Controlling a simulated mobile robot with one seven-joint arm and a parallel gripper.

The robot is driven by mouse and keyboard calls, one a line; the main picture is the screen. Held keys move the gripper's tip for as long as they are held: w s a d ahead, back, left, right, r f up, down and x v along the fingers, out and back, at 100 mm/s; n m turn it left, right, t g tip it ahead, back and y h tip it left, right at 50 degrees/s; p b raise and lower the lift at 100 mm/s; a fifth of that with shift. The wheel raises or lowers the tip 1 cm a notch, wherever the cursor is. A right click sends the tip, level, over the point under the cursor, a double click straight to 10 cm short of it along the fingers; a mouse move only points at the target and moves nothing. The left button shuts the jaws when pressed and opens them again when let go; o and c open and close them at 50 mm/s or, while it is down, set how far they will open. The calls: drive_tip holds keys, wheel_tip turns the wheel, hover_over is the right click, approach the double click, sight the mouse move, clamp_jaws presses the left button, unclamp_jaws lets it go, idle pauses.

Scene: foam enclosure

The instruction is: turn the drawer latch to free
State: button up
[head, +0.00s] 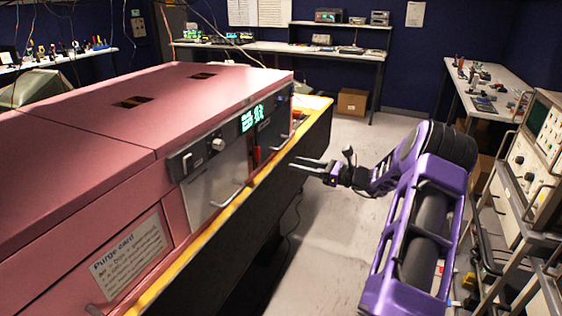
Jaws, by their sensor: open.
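A long pink cabinet (120,120) fills the left side of the head view. Its front has a silver panel (213,185) with a bar handle (229,194), and a dark strip above with a round knob (218,144). A small red piece (257,155) shows beside the silver panel; it may be the drawer latch, but it is too small to tell its shape or position. My gripper (294,165) is open and empty. It points left toward the cabinet front, to the right of the red piece and apart from it in the picture.
A yellow-edged ledge (212,228) runs along the cabinet's base. A lit green display (252,117) sits on the front. A purge card (130,253) is fixed nearer. An instrument rack (530,180) stands at right. Grey floor (320,235) is clear between.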

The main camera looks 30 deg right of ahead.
drive_tip(key=shift+v, duration=2.3)
drive_tip(key=shift+a, duration=0.1)
